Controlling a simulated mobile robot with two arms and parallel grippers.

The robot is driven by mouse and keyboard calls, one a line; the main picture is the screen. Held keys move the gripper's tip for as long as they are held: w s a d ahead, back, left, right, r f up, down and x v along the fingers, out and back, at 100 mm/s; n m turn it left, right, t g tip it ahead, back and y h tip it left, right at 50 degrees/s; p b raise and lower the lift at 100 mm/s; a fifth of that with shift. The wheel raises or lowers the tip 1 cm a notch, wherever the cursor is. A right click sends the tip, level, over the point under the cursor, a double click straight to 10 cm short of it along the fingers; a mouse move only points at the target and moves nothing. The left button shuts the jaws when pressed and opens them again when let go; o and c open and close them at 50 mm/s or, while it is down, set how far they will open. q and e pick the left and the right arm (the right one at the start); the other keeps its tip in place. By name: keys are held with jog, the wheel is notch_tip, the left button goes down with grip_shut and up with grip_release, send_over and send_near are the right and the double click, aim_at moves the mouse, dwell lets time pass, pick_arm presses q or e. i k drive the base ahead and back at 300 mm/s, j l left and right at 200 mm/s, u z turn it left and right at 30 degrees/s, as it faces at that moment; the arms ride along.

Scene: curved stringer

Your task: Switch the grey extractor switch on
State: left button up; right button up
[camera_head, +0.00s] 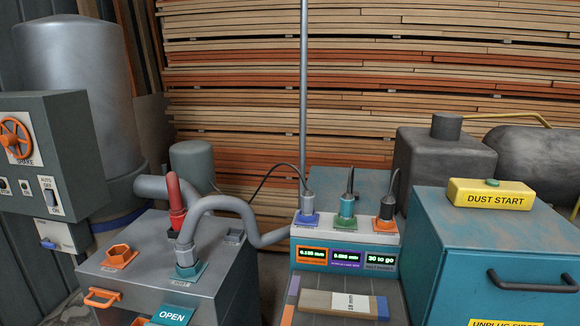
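I cannot tell clearly which way the switch is set. No label in view names it as the extractor switch. Neither of my grippers is in view.
An orange handwheel (15,139) is on the cabinet front. A teal display unit (342,258) is central; a teal cabinet (500,245) with a yellow DUST START box (491,194) is right.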

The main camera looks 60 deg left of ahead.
aim_at(49, 194)
jog(key=u, duration=3.3)
